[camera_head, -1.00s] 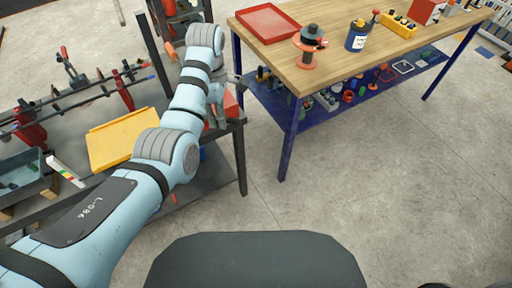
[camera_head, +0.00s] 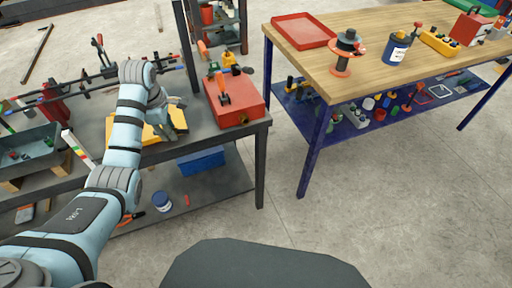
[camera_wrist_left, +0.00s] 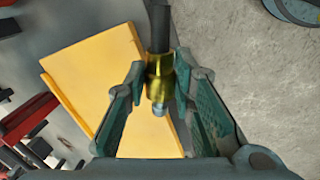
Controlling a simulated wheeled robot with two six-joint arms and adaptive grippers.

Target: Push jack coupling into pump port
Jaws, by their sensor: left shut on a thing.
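My left gripper (camera_head: 168,128) is over the front right edge of a yellow tray-like piece (camera_head: 137,139) on the dark bench. In the left wrist view it is shut on a brass jack coupling (camera_wrist_left: 160,72), held between the fingertips. A black hose (camera_wrist_left: 159,25) runs from one end of the coupling and a small grey tip shows at the other. The pump appears to be the red box (camera_head: 252,108) with an orange lever on the bench's right end, apart from my gripper. A small yellowish fitting, perhaps its port, is on its front side. My right gripper is not in view.
A wooden-top table (camera_head: 365,58) stands to the right, with a red tray (camera_head: 304,31), an orange spool (camera_head: 343,68) and a blue can (camera_head: 397,49). Clamped bars run along the bench's back left. A blue bin (camera_head: 201,161) is on the lower shelf. A floor gap separates bench and table.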

